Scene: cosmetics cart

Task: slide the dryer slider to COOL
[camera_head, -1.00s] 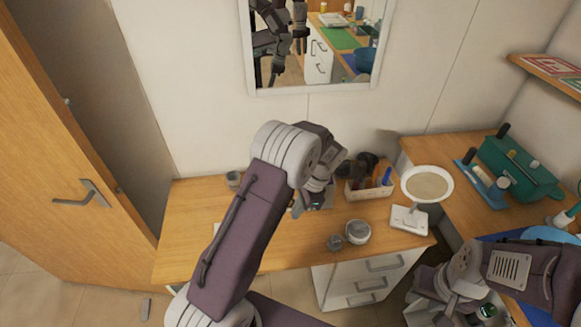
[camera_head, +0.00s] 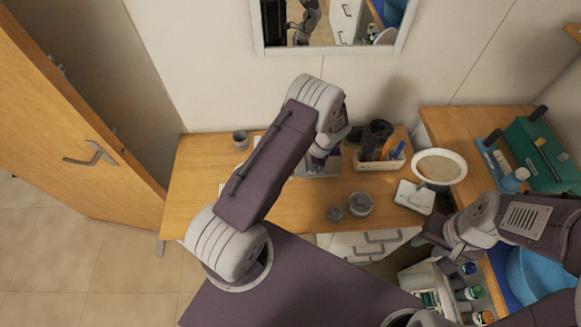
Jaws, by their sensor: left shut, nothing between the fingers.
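No slider or COOL mark can be made out in the head view. A dark rounded object (camera_head: 378,134), possibly the dryer, stands in a light box (camera_head: 381,166) at the back of the wooden desk. My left gripper (camera_head: 317,163) is shut and empty, pointing down over the desk to the left of that box. A grey item (camera_head: 327,170) lies beneath it, mostly hidden by my wrist. Whether they touch cannot be told. My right gripper (camera_head: 432,236) is near the desk's right front corner, and its fingers are not clear.
A grey cup (camera_head: 240,140) stands at the back left of the desk (camera_head: 195,185). A bottle cart (camera_head: 455,290) stands below my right arm. A green case (camera_head: 540,150) is at right.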

